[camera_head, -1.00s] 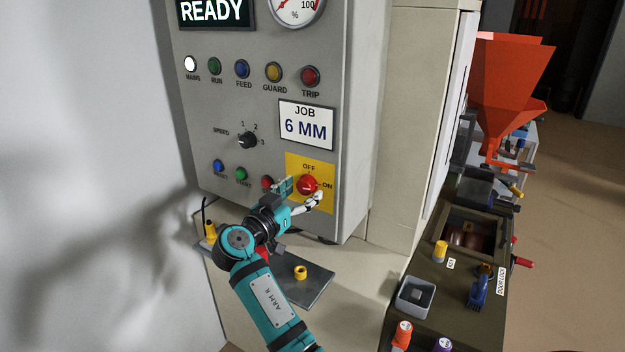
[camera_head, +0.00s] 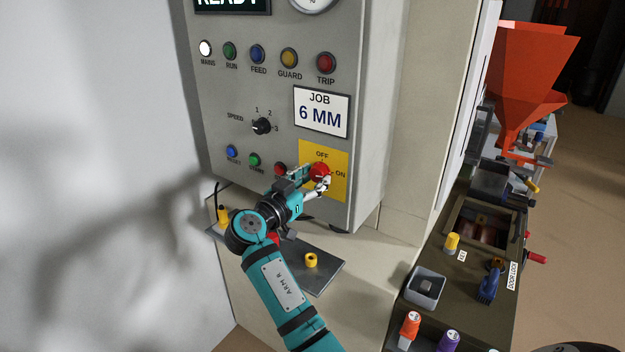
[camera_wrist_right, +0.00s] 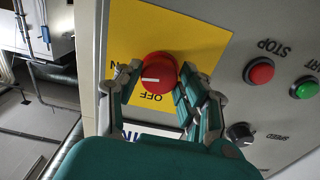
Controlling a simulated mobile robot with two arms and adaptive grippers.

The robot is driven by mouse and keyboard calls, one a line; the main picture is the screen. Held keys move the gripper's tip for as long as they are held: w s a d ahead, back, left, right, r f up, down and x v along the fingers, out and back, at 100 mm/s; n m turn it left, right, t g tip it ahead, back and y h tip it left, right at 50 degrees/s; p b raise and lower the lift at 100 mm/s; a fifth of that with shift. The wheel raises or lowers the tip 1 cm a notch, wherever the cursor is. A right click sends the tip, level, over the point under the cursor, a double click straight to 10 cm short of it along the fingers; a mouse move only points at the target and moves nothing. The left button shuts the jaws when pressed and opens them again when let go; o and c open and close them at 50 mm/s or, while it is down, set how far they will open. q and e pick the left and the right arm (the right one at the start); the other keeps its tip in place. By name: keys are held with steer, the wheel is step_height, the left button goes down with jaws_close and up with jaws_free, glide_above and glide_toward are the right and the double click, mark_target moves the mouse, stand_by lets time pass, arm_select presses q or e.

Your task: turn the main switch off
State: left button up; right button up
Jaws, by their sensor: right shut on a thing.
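The main switch is a red round knob (camera_head: 320,170) on a yellow plate (camera_head: 335,188), low on the grey panel, with OFF above it and ON to its right. In the right wrist view the knob (camera_wrist_right: 158,70) shows upside down, its white mark pointing to the ON side. My right gripper (camera_head: 318,176) is shut on the knob, one finger on each side. Its fingers also show in the wrist view (camera_wrist_right: 155,82); the left one partly covers the ON label. My left gripper is not in view.
The white MAINS lamp (camera_head: 205,48) is lit. A speed dial (camera_head: 261,126), a blue button (camera_head: 231,152) and a green button (camera_head: 254,160) sit left of the switch, with a red stop button (camera_wrist_right: 259,71) close to my gripper. A ledge below holds a grey plate (camera_head: 322,275).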

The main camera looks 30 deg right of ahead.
steer(key=shift+n, duration=0.4)
steer(key=shift+n+b, duration=0.6)
steer(key=shift+n, duration=0.5)
steer(key=n, duration=0.3)
steer(key=shift+s+r+n, duration=0.1)
steer(key=shift+n, duration=0.2)
steer(key=n+p, duration=0.1)
steer(key=n, duration=0.3)
steer(key=shift+d+r+n+p, duration=0.1)
steer(key=shift+n+p, duration=0.2)
steer(key=n+p, duration=0.1)
steer(key=n, duration=0.2)
steer(key=shift+n+p, duration=0.65)
steer(key=shift+n, duration=0.15)
